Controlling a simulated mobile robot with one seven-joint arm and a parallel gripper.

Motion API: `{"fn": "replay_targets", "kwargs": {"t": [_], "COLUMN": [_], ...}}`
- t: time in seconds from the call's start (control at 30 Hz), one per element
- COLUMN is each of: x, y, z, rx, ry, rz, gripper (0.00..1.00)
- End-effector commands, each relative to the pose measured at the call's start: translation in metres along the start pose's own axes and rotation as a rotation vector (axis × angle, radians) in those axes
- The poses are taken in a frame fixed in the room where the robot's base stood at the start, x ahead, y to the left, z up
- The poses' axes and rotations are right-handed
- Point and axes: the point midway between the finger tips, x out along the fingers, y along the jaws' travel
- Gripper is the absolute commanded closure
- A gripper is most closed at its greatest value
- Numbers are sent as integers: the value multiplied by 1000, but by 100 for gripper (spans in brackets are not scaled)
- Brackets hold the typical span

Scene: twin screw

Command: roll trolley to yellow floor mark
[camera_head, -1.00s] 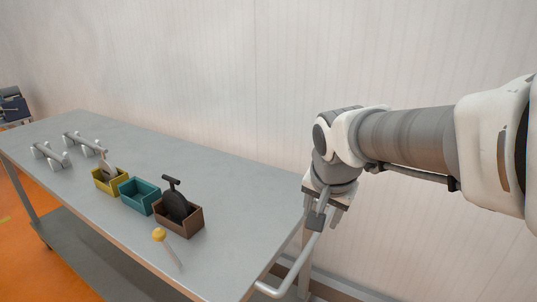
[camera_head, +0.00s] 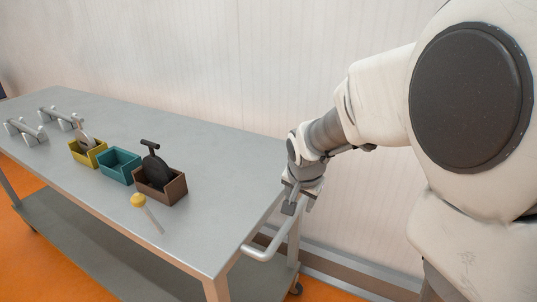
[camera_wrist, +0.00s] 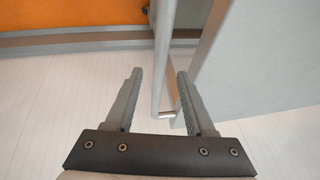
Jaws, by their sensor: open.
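The trolley (camera_head: 215,165) is a grey metal table with a lower shelf and a caster (camera_head: 296,288) at its near right leg. Its tubular push handle (camera_head: 262,254) sticks out at the right end. My gripper (camera_head: 294,203) is at the far part of the handle. In the wrist view my gripper (camera_wrist: 160,82) is open, with one finger on each side of the handle bar (camera_wrist: 164,60). I cannot tell whether either finger touches it. The yellow floor mark does not show in the current views.
On the trolley top stand a yellow bin (camera_head: 88,153), a teal bin (camera_head: 119,166) and a brown bin (camera_head: 160,186) with tools in the outer two. A yellow-headed tool (camera_head: 138,201) and metal racks (camera_head: 26,131) lie there too. A white wall (camera_head: 210,60) runs behind. Orange floor (camera_head: 75,275) is in front.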

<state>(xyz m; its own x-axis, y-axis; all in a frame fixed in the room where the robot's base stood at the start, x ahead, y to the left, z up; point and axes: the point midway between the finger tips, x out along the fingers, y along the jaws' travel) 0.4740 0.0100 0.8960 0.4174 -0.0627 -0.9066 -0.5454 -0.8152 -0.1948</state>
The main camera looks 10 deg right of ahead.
Motion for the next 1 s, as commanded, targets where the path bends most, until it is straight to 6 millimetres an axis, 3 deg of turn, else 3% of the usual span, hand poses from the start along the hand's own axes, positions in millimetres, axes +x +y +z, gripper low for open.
{"fn": "replay_targets", "kwargs": {"t": [0.03, 0.2, 0.57, 0.87, 1.0], "x": [11, 27, 30, 30, 30], "y": [1, 0, 0, 0, 0], "z": [1, 0, 0, 0, 0], "rx": [0, -1, -1, -1, 0], "ry": [-1, 0, 1, 1, 1], "rz": [2, 0, -1, -1, -1], "gripper": [45, 45, 45, 98, 100]}}
